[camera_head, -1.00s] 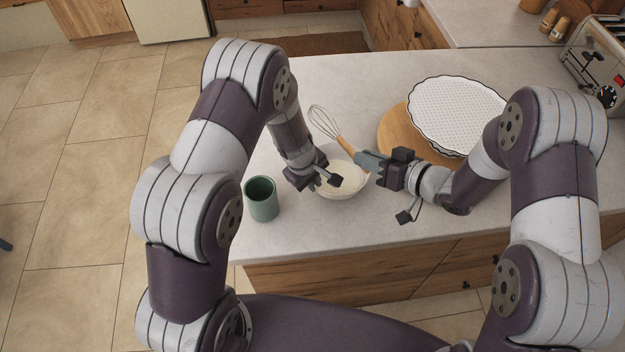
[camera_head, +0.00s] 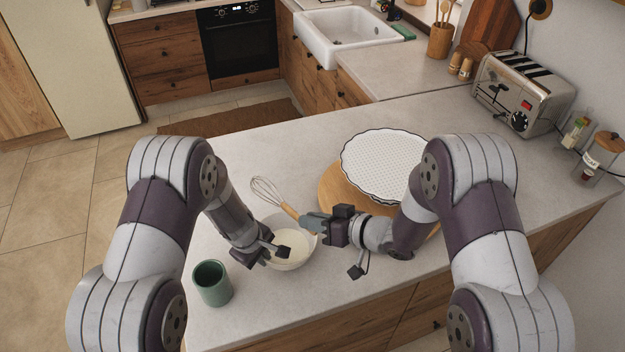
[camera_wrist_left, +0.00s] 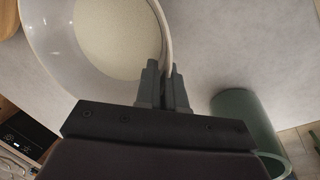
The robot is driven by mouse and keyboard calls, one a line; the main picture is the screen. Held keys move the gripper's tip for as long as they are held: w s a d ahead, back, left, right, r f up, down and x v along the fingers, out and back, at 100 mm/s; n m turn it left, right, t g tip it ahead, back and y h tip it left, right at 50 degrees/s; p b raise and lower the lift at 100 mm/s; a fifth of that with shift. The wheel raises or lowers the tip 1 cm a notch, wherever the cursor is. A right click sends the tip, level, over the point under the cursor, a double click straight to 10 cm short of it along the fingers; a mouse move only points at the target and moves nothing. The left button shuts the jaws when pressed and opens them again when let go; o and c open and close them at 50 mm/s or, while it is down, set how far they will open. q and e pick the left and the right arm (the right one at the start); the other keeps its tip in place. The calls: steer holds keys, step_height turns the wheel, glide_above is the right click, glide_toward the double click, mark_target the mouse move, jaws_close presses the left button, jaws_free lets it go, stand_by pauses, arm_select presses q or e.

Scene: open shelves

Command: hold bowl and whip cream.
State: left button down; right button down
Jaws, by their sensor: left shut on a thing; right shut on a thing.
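A white bowl (camera_head: 301,260) with pale cream (camera_head: 292,244) in it stands on the counter. My left gripper (camera_head: 268,258) is shut on the bowl's rim at its near left side. The left wrist view shows the fingers (camera_wrist_left: 166,85) pinching the bowl wall (camera_wrist_left: 40,30). My right gripper (camera_head: 312,223) is shut on the wooden handle of a whisk (camera_head: 268,191). The whisk is tilted, its wire head pointing up and left above the counter behind the bowl, outside the cream. The right fingertips partly cover the handle.
A green cup (camera_head: 212,284) stands left of the bowl, close to my left gripper. A round wooden board (camera_head: 330,193) with a white scalloped dish (camera_head: 380,165) lies behind my right arm. A toaster (camera_head: 522,92) stands at the back right.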

steer(key=w+d+m+t+h, duration=0.2)
steer(key=w+m+h, duration=0.4)
steer(key=w, duration=0.1)
step_height(320, 180, up, 13)
steer(key=m+g, duration=0.7)
steer(key=m, duration=1.6)
glide_above(291, 211)
steer(key=shift+n, duration=0.3)
step_height(291, 211, down, 11)
steer(key=shift+f, duration=0.15)
